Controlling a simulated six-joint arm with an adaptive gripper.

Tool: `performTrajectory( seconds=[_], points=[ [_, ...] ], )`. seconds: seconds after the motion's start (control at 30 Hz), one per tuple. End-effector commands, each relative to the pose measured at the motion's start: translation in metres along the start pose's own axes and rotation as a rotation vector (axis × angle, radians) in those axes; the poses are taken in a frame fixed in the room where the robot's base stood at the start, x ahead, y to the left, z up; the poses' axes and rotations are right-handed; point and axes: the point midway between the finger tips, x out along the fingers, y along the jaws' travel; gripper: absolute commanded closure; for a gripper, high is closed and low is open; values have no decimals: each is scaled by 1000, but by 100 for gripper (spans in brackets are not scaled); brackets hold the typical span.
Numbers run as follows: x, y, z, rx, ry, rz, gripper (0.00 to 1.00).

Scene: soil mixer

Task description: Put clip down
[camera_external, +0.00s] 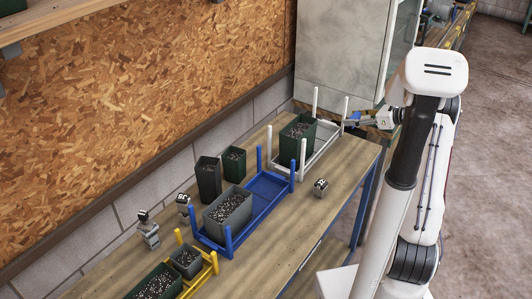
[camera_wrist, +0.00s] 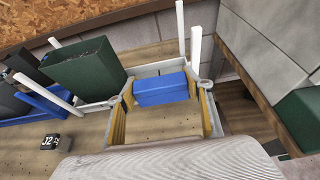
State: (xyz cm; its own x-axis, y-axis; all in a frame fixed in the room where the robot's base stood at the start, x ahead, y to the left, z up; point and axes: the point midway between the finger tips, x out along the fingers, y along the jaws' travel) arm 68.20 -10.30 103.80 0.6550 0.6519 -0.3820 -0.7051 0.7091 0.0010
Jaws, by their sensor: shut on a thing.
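My gripper (camera_wrist: 164,96) has yellow-padded fingers and is shut on a blue block, seemingly the clip (camera_wrist: 161,89). In the wrist view the clip spans the gap between the fingers. In the external view my gripper (camera_external: 358,121) is at the right end of the white rack (camera_external: 322,153), beside its right-hand posts. The clip shows there only as a small blue patch (camera_external: 354,115). I cannot tell whether the clip touches anything below it.
A dark green pot (camera_external: 297,132) of soil stands in the white rack. To its left are a blue rack (camera_external: 268,186) with a grey pot and a yellow rack (camera_external: 208,271). A small block marked J2 (camera_external: 321,187) sits on the bench. A grey cabinet (camera_external: 345,50) stands behind.

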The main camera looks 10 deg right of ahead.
Motion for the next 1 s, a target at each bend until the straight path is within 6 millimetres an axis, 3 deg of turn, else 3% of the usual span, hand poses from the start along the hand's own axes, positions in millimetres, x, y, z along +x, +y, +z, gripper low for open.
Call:
performTrajectory(
  seconds=[0.2, 0.67, 1.0],
  points=[
    [9, 0, -21, -1, -1, 0, 61],
    [11, 0, -25, -1, 0, 0, 61],
    [25, 0, -61, 2, 0, 1, 61]
  ],
)
